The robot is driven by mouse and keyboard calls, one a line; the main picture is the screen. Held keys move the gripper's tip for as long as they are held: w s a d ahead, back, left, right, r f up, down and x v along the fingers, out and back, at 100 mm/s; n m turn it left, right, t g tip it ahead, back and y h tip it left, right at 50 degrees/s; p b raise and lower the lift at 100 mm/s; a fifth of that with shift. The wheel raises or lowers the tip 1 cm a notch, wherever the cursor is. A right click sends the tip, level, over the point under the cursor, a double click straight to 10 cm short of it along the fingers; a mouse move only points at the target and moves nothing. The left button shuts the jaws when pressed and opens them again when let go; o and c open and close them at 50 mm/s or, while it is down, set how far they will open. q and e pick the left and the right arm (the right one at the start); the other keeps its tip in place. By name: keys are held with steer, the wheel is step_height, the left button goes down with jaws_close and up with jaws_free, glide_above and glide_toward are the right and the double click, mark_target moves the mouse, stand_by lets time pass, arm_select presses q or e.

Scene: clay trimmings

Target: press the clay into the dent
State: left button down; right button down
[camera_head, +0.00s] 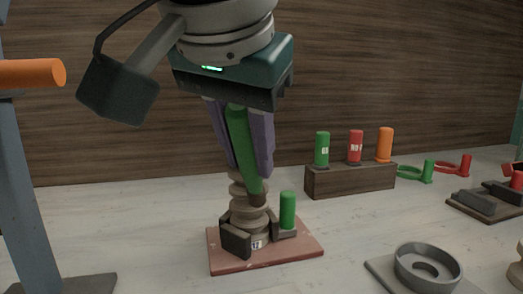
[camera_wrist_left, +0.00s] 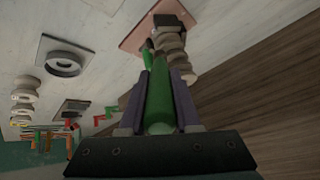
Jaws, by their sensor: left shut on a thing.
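My left gripper (camera_head: 250,170) is shut on a green rod-like tool (camera_head: 243,150), which points down and slightly right. Its brown lower end (camera_head: 258,199) is in front of or against a beige ringed piece (camera_head: 240,217); I cannot tell whether they touch. I cannot tell whether that brown end is clay. The piece stands upright in dark clamp jaws (camera_head: 235,240) on a red-brown base (camera_head: 225,262). The green tool also shows between the purple fingers in the left wrist view (camera_wrist_left: 160,98), with the ringed piece (camera_wrist_left: 172,47) beyond. No dent can be made out. My right gripper is out of view.
A green upright handle (camera_head: 288,210) is beside the clamp. A wooden block (camera_head: 350,181) holds green, red and orange cylinders behind right. A grey round fixture (camera_head: 428,268) lies front right. A blue-grey post (camera_head: 35,190) with an orange bar (camera_head: 32,73) stands left.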

arm_select(q)
steer(key=shift+w+a, duration=0.1)
steer(key=shift+w, duration=0.05)
stand_by(1.4)
steer(key=shift+s+r, duration=0.35)
steer(key=shift+s, duration=0.05)
steer(key=shift+s+d+r, duration=0.35)
steer(key=shift+s+r, duration=0.05)
steer(key=shift+s, duration=0.45)
steer(key=shift+s+d+r, duration=0.3)
steer(key=shift+s+r, duration=0.1)
steer(key=shift+s, duration=0.4)
steer(key=shift+s+d+r, duration=0.35)
steer(key=shift+s+r, duration=0.05)
steer(key=shift+s, duration=0.45)
